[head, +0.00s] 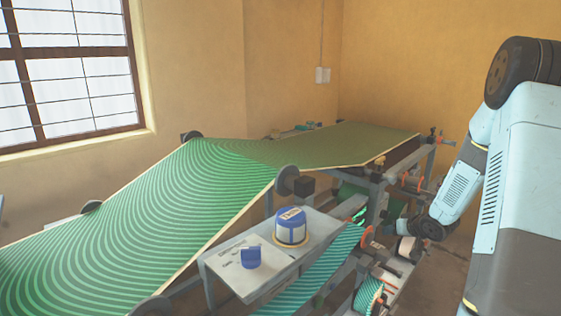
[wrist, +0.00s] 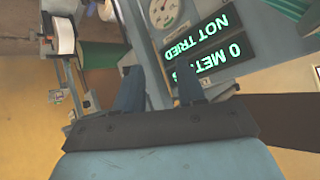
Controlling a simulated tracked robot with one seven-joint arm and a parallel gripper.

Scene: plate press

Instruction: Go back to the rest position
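My gripper (wrist: 160,78) shows in the wrist view with its two dark blue fingers apart and nothing visible between them. Beyond the fingers is a grey panel with two dark displays. One display (wrist: 203,37) reads "NOT TRIED" in green letters, upside down in this view. The other display (wrist: 212,65) shows "0" and a word partly hidden by a finger. In the head view my arm reaches down at the right, and I cannot make out the fingers there.
A long machine carries a green striped sheet (head: 205,185). A grey side shelf (head: 270,270) holds a blue and white tin (head: 291,227) and a small blue object (head: 250,257). A round dial (wrist: 165,12) and a white roll (wrist: 64,36) are near my gripper. A barred window is at left.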

